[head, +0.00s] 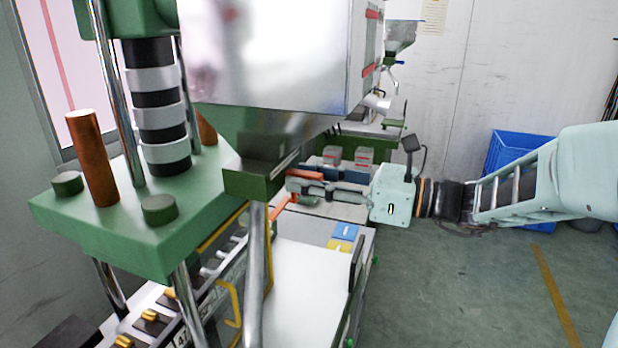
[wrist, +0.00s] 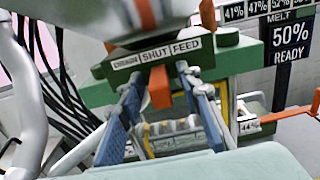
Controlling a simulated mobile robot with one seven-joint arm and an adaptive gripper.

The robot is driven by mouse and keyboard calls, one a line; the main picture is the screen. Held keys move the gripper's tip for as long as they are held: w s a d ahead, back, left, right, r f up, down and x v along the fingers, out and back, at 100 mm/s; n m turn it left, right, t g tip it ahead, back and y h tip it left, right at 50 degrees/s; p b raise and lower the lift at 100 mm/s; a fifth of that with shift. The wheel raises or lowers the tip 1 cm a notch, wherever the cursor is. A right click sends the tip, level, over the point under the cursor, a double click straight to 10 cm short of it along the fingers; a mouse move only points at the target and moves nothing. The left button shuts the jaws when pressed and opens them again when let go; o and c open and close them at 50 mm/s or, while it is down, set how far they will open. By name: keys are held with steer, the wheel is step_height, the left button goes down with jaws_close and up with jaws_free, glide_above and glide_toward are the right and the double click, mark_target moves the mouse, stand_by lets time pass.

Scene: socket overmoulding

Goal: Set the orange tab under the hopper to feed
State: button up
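In the wrist view a green plate carries the labels DRAIN, SHUT and FEED (wrist: 157,52), from left to right. The orange tab (wrist: 160,88) hangs below the plate, under the word SHUT. My gripper (wrist: 162,82) is open, with one blue-grey finger on each side of the tab. Gaps show between the tab and both fingers, so I see no grip on it. In the head view my gripper (head: 292,186) reaches in from the right beside the green block (head: 252,180) under the large pale housing. I cannot single out the tab for certain there.
A screen (wrist: 290,45) reads MELT 50% READY. Dark cables (wrist: 60,75) hang at left in the wrist view. A green press (head: 130,205) stands at left, a white tabletop (head: 310,275) lies below my gripper, and a blue crate (head: 505,155) is behind my arm.

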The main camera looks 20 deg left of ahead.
jaws_close()
steer(key=shift+w+d+p, duration=0.15)
steer(key=shift+w+p, duration=0.25)
steer(key=shift+w, duration=0.7)
steer(key=shift+w+d+p, duration=0.1)
steer(key=shift+w+p, duration=0.3)
steer(key=shift+w, duration=0.65)
steer(key=shift+r, duration=0.1)
jaws_free()
steer(key=shift+w, duration=0.15)
